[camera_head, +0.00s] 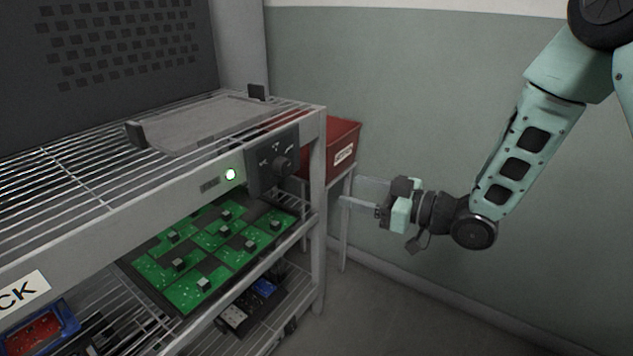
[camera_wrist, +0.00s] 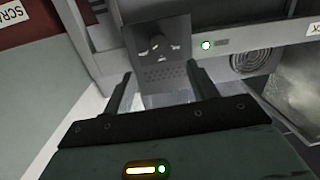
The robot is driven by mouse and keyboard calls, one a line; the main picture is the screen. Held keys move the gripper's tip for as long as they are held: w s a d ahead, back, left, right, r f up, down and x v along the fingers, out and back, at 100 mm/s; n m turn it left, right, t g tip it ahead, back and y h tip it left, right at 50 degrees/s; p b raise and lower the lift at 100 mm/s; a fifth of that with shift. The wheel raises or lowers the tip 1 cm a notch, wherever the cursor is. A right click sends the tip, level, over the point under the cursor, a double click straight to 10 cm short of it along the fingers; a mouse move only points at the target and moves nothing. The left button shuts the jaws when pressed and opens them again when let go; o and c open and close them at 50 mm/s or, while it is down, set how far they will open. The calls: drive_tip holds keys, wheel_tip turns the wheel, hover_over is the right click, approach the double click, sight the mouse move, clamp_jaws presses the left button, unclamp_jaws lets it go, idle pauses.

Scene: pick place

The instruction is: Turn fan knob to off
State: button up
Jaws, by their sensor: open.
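The fan knob (camera_head: 283,166) is a dark round knob on a dark control panel (camera_head: 258,176) at the right end of the rack's front rail. Marks sit around the knob. In the wrist view the knob (camera_wrist: 158,47) shows ahead, above the gap between the fingers. A lit green light (camera_head: 231,174) is on the rail left of the panel. My gripper (camera_head: 357,191) is open and empty, to the right of the knob and apart from it. In the wrist view its two fingers (camera_wrist: 160,85) stand apart below the knob. The exact knob setting is hard to tell.
The wire rack (camera_head: 318,200) holds a grey tray (camera_head: 200,125) on top and green circuit boards (camera_head: 200,255) on the shelf below. A red bin (camera_head: 345,135) stands behind the rack post, near my gripper. The floor at right is clear.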

approach(287, 169)
drive_tip(key=shift+y, duration=0.3)
drive_tip(key=x, duration=0.8)
drive_tip(key=shift+w+a+f, duration=0.1)
drive_tip(key=shift+w+a, duration=0.05)
drive_tip(key=shift+a, duration=0.05)
drive_tip(key=c, duration=1)
